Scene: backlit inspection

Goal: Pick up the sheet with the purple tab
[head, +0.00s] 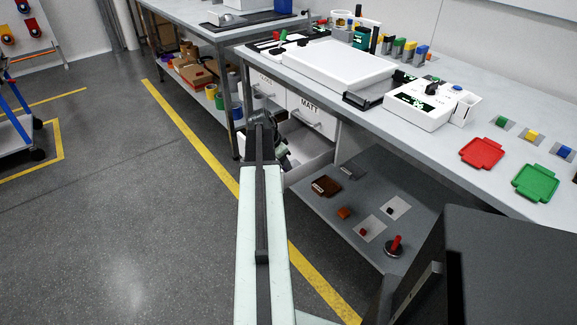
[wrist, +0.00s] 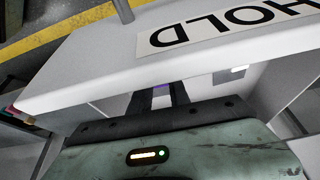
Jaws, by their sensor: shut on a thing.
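In the wrist view a small purple patch, the tab of the sheet (wrist: 162,87), shows between the two dark fingers of my gripper (wrist: 158,97). My gripper is shut on it. The rest of the sheet is hidden by the fingers and the white panel. The fingers reach past the edge of a white drawer front with a HOLD label (wrist: 215,28). In the head view my gripper (head: 281,152) is down at an open lower drawer (head: 309,163), largely behind my arm.
A closed drawer marked MATT (head: 312,119) is above. The bench (head: 468,132) holds a white light box (head: 338,63), a white device (head: 419,104), a red tray (head: 481,152) and a green tray (head: 535,183). A low shelf (head: 345,223) carries small items.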

